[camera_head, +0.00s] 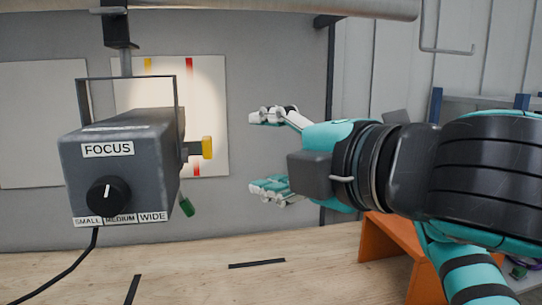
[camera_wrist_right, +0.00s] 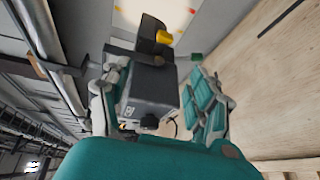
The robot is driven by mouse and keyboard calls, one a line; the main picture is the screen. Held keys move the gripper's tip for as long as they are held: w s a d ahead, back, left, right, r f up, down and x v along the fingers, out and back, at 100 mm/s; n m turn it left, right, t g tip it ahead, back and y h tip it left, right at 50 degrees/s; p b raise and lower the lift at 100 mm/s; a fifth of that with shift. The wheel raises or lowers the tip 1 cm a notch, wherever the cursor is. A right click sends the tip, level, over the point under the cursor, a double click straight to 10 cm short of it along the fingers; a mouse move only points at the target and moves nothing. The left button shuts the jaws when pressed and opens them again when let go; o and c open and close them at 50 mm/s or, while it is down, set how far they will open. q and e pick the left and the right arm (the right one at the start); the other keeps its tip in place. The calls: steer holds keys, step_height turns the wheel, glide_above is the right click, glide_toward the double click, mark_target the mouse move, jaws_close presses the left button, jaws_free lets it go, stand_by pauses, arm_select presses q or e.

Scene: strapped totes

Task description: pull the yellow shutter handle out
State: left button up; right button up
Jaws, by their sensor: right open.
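The yellow shutter handle (camera_head: 207,147) sticks out of the right side of a grey lamp box (camera_head: 118,165) labelled FOCUS, with a black knob on its front. The handle also shows in the right wrist view (camera_wrist_right: 164,38), beyond the box (camera_wrist_right: 150,95). My right gripper (camera_head: 268,153) is open and empty, to the right of the handle with a clear gap. Its fingers point left toward the box, one above and one below the handle's height. In the right wrist view its fingers (camera_wrist_right: 150,105) are spread, with the box seen between them. My left gripper is not in view.
The box hangs by a bracket (camera_head: 125,62) from an overhead pipe (camera_head: 270,8). A lit white panel (camera_head: 208,100) is on the grey wall behind. An orange stand (camera_head: 385,238) is at lower right. The wooden surface (camera_head: 200,270) is mostly clear.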

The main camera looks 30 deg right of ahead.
steer(key=shift+c, duration=0.8)
steer(key=shift+w, duration=0.25)
steer(key=shift+c, duration=0.4)
steer(key=m+g+y, duration=0.2)
steer(key=g+y, duration=0.4)
steer(key=g, duration=0.3)
glide_toward(208, 158)
steer(key=s+f, duration=0.3)
steer(key=s, duration=0.1)
steer(key=w+d+m+g+y, duration=0.25)
steer(key=w+d+y, duration=0.35)
steer(key=d+y, duration=0.4)
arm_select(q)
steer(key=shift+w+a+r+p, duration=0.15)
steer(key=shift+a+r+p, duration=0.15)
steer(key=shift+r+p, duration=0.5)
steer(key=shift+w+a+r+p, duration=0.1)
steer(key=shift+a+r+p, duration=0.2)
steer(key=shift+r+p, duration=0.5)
arm_select(e)
steer(key=shift+m+h, duration=0.4)
steer(key=shift+m, duration=0.05)
steer(key=shift+w+f+x, duration=0.1)
steer(key=shift+f+x, duration=0.05)
steer(key=shift+x, duration=2.6)
steer(key=shift+w+f+x, duration=0.1)
steer(key=shift+f+x, duration=0.05)
steer(key=shift+x, duration=2.6)
steer(key=shift+w+f+x, duration=0.1)
steer(key=shift+x, duration=2.65)
